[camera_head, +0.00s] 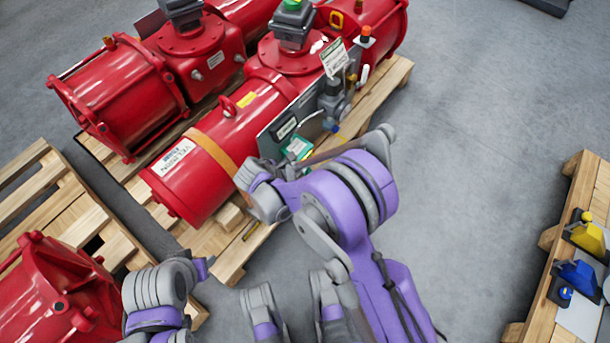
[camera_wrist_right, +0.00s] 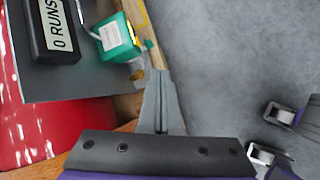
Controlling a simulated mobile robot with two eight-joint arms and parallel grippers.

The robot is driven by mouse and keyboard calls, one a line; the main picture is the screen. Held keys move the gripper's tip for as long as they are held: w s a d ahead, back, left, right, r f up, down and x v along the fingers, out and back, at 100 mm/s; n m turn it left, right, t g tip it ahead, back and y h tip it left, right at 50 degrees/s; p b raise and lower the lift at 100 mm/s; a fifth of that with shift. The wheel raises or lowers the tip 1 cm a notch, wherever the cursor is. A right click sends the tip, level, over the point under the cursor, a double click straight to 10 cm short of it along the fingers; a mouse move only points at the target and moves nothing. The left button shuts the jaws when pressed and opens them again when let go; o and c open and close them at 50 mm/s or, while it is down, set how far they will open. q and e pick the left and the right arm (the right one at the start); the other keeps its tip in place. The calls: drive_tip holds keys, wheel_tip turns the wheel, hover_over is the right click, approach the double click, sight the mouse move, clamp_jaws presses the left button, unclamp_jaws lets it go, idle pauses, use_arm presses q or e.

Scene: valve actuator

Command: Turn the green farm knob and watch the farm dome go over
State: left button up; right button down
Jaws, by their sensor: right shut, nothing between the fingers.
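A green block (camera_head: 298,147) with a white label sits on the grey panel at the side of the middle red actuator (camera_head: 265,108). It also shows in the right wrist view (camera_wrist_right: 117,40). A green dome (camera_head: 292,4) tops the dark box (camera_head: 291,24) on that actuator, cut by the top edge. My right gripper (camera_wrist_right: 161,78) is shut and empty, its tips just below and right of the green block in the wrist view. In the head view my right arm hides its fingers. My left gripper's fingers do not show.
A black counter (camera_wrist_right: 60,30) reading "0 RUNS" is beside the green block. Brass fittings and a grey regulator (camera_head: 333,100) are close by. The actuators stand on a wooden pallet (camera_head: 395,75). A right-hand pallet holds yellow (camera_head: 587,232) and blue (camera_head: 577,275) units. Floor between is clear.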

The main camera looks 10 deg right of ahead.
drive_tip(key=a+f+n+t+h, duration=0.1)
drive_tip(key=a+f+n, duration=0.4)
drive_tip(key=f, duration=0.4)
use_arm(q)
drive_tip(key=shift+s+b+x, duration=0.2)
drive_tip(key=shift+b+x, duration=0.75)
drive_tip(key=shift+b, duration=0.2)
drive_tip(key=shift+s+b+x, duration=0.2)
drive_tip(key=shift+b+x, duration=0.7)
drive_tip(key=shift+b, duration=0.25)
use_arm(e)
drive_tip(key=w+d+r+x, duration=0.1)
drive_tip(key=r+x, duration=0.1)
drive_tip(key=x, duration=2.1)
drive_tip(key=shift+w+d, duration=0.25)
drive_tip(key=shift+d, duration=0.05)
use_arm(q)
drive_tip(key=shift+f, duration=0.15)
use_arm(e)
drive_tip(key=shift+s+f, duration=0.1)
